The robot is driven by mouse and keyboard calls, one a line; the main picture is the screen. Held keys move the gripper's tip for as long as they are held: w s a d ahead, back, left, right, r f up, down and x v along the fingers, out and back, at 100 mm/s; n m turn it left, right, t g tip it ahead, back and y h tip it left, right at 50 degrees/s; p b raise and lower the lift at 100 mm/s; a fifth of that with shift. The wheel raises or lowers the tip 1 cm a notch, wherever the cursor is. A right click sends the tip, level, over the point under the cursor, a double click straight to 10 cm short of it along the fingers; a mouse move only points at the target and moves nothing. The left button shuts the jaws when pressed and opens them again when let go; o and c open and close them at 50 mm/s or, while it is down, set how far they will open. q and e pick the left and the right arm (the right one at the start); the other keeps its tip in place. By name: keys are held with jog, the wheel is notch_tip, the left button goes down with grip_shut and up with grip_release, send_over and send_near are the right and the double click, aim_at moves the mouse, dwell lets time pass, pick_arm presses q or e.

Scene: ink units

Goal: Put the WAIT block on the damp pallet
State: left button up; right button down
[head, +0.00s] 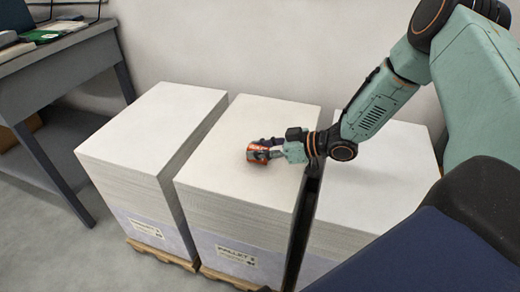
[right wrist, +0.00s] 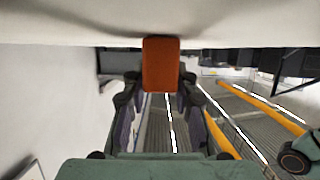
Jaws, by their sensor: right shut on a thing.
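My right gripper (head: 270,150) is shut on an orange-red block, the WAIT block (head: 256,154), over the top of the middle paper stack (head: 240,189). No lettering on the block can be read. In the right wrist view the block (right wrist: 161,65) sits between the fingers, its end close to a pale surface; I cannot tell whether it touches. Three tall white stacks stand side by side: the left one (head: 150,122), the middle one, and the right one (head: 385,185), partly hidden by my arm. Nothing visible shows which pallet is damp. My left gripper is out of view.
The left and middle stacks rest on wooden pallets and carry small labels, such as the middle label (head: 236,255), too small to read fully. A grey desk (head: 62,65) with items on it stands at the left. Narrow gaps separate the stacks. A pale wall is behind.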

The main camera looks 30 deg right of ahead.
jog(key=c, duration=1.1)
grip_release()
jog(key=shift+s+a+f, duration=0.15)
jog(key=shift+s+f, duration=0.25)
jog(key=shift+f, duration=0.15)
jog(key=shift+o, duration=0.2)
jog(key=shift+r, duration=0.2)
jog(key=p+v, duration=0.4)
jog(key=w+r+p+v, duration=0.1)
jog(key=p+v, duration=0.1)
jog(key=shift+s+d+r, duration=0.25)
jog(key=shift+s+d, duration=0.05)
jog(key=shift+d, duration=0.05)
jog(key=shift+s+d+r+p, duration=0.1)
jog(key=shift+s+d+p, duration=0.1)
jog(key=shift+d+p, duration=0.1)
jog(key=p+v, duration=0.2)
jog(key=v, duration=0.1)
jog(key=shift+s+d+r+p, duration=0.15)
jog(key=shift+s+p, duration=0.15)
jog(key=shift+p, duration=0.1)
jog(key=shift+s+d+p, duration=0.2)
jog(key=shift+d+p, duration=0.1)
jog(key=shift+s, duration=0.1)
